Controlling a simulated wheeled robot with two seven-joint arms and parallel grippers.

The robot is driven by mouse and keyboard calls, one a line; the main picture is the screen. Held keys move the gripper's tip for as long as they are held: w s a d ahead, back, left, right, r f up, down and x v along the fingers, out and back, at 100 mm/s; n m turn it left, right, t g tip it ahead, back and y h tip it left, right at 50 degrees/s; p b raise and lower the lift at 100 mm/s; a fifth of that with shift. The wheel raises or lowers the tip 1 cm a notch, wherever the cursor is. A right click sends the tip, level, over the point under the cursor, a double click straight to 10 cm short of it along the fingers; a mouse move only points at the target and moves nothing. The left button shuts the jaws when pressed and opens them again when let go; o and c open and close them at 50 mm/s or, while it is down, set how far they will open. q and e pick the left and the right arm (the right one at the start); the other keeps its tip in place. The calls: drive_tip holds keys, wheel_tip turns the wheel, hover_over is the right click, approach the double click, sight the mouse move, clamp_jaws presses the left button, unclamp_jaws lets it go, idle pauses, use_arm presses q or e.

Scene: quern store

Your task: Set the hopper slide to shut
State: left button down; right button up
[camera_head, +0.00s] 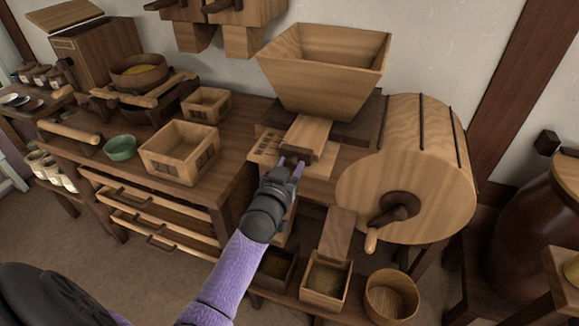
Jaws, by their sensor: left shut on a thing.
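The wooden hopper (322,72) stands on the dark top of the mill, at the back centre. Below its front, the hopper slide (307,132) shows as a light wooden board that sticks out toward me, with a dark end piece. My left gripper (293,165) is shut on the dark end of the slide, and its arm comes up from the bottom left. The gripper hides part of this end. How far the slide reaches under the hopper is hidden. My right gripper does not show.
A big wooden drum (420,165) with a crank (395,209) stands close to the right of the slide. Open wooden boxes (180,152) and a green bowl (120,148) are on the bench at left. A box (326,279) and a round tub (391,297) stand below.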

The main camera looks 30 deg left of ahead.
sight(296, 154)
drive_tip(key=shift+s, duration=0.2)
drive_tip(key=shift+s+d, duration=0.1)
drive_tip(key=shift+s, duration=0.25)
use_arm(q)
drive_tip(key=shift+w, duration=0.1)
drive_tip(key=x, duration=0.1)
drive_tip(key=b+x, duration=0.1)
drive_tip(key=x, duration=0.1)
drive_tip(key=b+x, duration=0.1)
drive_tip(key=shift+w+a+f, duration=0.1)
drive_tip(key=shift+w+f, duration=0.05)
drive_tip(key=shift+f, duration=0.1)
drive_tip(key=shift+w+r+b, duration=0.1)
drive_tip(key=shift+r+b, duration=0.2)
drive_tip(key=shift+b, duration=0.05)
drive_tip(key=shift+w+a+r, duration=0.1)
drive_tip(key=shift+w+r, duration=0.05)
drive_tip(key=shift+r, duration=0.05)
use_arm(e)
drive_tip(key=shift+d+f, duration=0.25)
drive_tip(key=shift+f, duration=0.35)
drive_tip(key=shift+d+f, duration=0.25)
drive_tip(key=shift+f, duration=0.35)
